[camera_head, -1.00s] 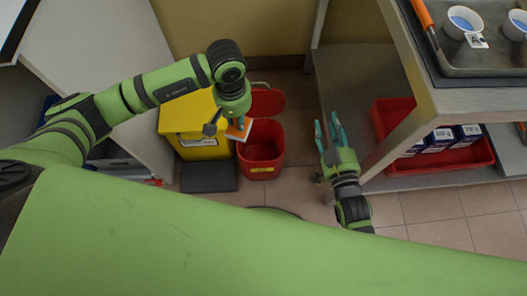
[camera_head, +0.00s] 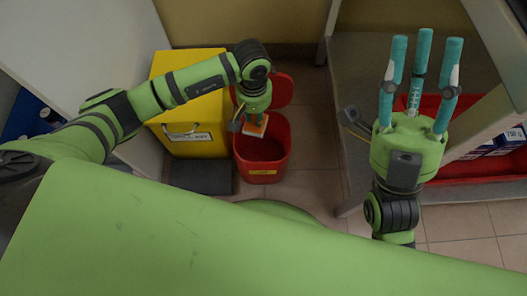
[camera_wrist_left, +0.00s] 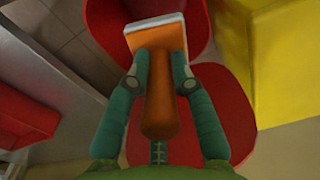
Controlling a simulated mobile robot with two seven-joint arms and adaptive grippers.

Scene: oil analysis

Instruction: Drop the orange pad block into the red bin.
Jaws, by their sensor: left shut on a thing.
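The orange pad block (camera_head: 255,127) has a pale pad side and an orange handle, which shows clearly in the left wrist view (camera_wrist_left: 160,110). My left gripper (camera_head: 256,112) is shut on the handle, with teal fingers (camera_wrist_left: 160,75) on both sides of it. It holds the block above the mouth of the red bin (camera_head: 262,168). The bin's lid (camera_head: 279,90) stands open behind it. In the left wrist view the bin (camera_wrist_left: 198,25) shows beyond the block. My right gripper (camera_head: 427,45) is open and empty, raised on the right with its teal fingers apart.
A yellow bin (camera_head: 203,130) with a white label stands directly left of the red bin. A red tray (camera_head: 455,172) with boxes sits on the low shelf at right, partly hidden by my right gripper. Tiled floor (camera_head: 316,185) lies free right of the red bin.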

